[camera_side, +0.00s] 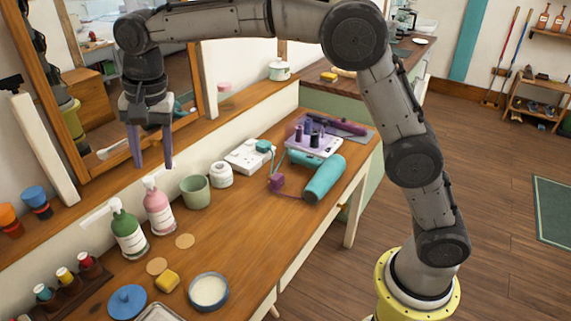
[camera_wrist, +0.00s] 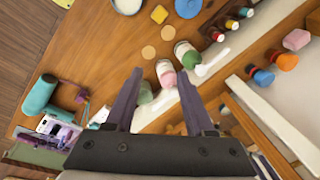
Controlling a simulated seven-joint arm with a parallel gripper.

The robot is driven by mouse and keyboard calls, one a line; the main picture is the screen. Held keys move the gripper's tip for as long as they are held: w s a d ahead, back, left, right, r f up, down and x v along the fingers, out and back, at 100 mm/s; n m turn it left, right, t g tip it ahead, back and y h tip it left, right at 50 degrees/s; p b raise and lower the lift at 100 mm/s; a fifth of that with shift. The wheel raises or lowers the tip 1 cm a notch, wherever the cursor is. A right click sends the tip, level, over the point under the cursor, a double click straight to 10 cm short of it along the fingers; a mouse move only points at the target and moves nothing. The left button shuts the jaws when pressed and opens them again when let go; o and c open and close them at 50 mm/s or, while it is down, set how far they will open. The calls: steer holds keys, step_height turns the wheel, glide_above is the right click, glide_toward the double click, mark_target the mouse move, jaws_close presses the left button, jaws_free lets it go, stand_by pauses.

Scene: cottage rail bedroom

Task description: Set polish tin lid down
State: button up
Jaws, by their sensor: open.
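The polish tin lid seems to be the round blue disc with a small knob (camera_side: 127,301) on the wooden counter, near the bottom of the side view. It also shows at the top edge of the wrist view (camera_wrist: 188,7). The blue-rimmed round tin with pale contents (camera_side: 208,291) stands open to its right, and is partly cut off in the wrist view (camera_wrist: 127,5). My gripper (camera_side: 153,165) is open and empty, pointing down above the back of the counter, well away from the lid. Its two fingers also show in the wrist view (camera_wrist: 160,72).
Green (camera_side: 127,233) and pink (camera_side: 158,208) pump bottles stand near the gripper, beside a green cup (camera_side: 195,191) and white jar (camera_side: 221,175). A yellow sponge (camera_side: 167,281) and two round discs lie by the tin. A teal hairdryer (camera_side: 322,178) lies right. Mirror behind.

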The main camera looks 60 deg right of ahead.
steer(key=s+d+r+n+t, duration=0.1)
steer(key=s+d+r+n, duration=0.15)
steer(key=s+d, duration=0.4)
steer(key=s+d+r+n+t, duration=0.1)
steer(key=s+d+r+n, duration=0.15)
steer(key=s+d, duration=0.45)
steer(key=s+d+f+n+t, duration=0.1)
steer(key=s+d+f+n, duration=0.1)
steer(key=s, duration=0.7)
steer(key=s+d+f+n, duration=0.2)
steer(key=s+f, duration=0.3)
steer(key=s, duration=0.4)
steer(key=shift+s+d+f+n+t+h, duration=0.15)
steer(key=shift+s+d+n+t+h, duration=0.25)
steer(key=shift+d, duration=0.15)
